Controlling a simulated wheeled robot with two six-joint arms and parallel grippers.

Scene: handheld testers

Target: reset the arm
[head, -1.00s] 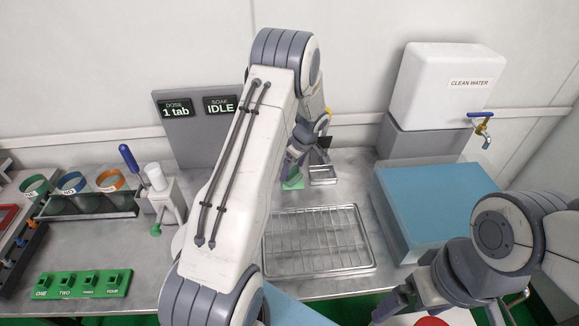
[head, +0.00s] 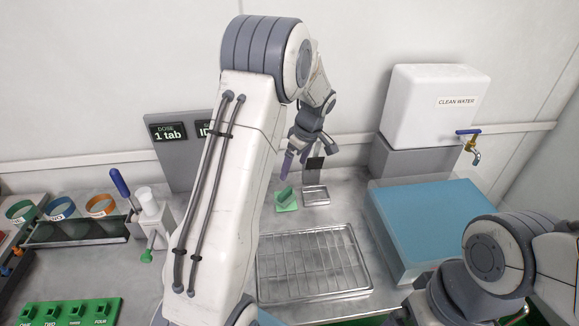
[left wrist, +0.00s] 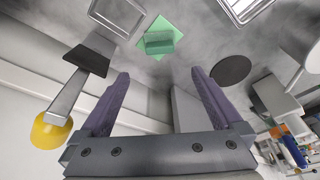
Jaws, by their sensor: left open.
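My left arm comes up through the middle of the head view, and its left gripper (head: 296,160) hangs near the back of the bench, fingers pointing down. In the left wrist view the purple fingers of the left gripper (left wrist: 160,78) are spread apart with nothing between them. A green block on a green square pad (head: 286,200) lies below and apart from the fingers; it also shows beyond the fingertips in the left wrist view (left wrist: 158,42). My right arm shows at lower right, but its gripper is out of view.
A wire rack tray (head: 312,295) lies in front, with a small metal tray (head: 316,196) behind it. A blue-topped block (head: 435,215) and the clean water tank (head: 430,105) stand right. Rings in a rack (head: 75,230) and a green numbered strip (head: 70,310) are left.

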